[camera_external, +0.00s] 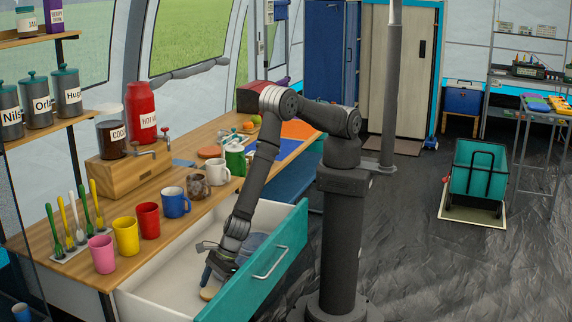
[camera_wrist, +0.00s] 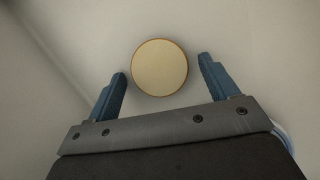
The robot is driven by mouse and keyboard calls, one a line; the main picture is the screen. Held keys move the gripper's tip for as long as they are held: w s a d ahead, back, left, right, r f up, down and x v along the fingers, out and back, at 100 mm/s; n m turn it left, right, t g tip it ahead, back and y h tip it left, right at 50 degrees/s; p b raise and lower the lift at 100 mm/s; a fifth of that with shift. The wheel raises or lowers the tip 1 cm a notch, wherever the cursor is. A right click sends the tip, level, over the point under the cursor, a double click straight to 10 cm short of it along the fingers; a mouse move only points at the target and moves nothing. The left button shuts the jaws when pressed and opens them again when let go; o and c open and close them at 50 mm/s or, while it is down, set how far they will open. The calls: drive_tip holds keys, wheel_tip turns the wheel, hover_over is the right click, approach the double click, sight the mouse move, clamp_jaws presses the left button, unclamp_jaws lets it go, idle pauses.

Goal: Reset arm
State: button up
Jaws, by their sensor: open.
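My gripper (camera_external: 209,277) reaches down into the open drawer (camera_external: 160,295) below the counter. The disc (camera_external: 208,293) also shows in the external view, partly hidden by the gripper.
Blue items (camera_external: 252,242) lie in the drawer behind my gripper. The teal drawer front (camera_external: 262,275) stands to the right of my forearm. Several mugs stand along the counter edge, including a red mug (camera_external: 147,220) and a blue mug (camera_external: 175,202). The floor at right is largely free.

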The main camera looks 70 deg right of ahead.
drive_tip(key=shift+r, duration=0.2)
drive_tip(key=v, duration=1.2)
drive_tip(key=x, duration=1.2)
drive_tip(key=shift+f, duration=0.3)
drive_tip(key=w+r, duration=0.1)
drive_tip(key=r, duration=2.2)
drive_tip(key=w+d+r, duration=0.1)
drive_tip(key=w+r, duration=0.1)
drive_tip(key=r, duration=2.2)
drive_tip(key=shift+w+d+r+m, duration=0.15)
drive_tip(key=shift+w+r+m, duration=0.1)
drive_tip(key=shift+w+m, duration=0.05)
drive_tip(key=shift+o, duration=0.2)
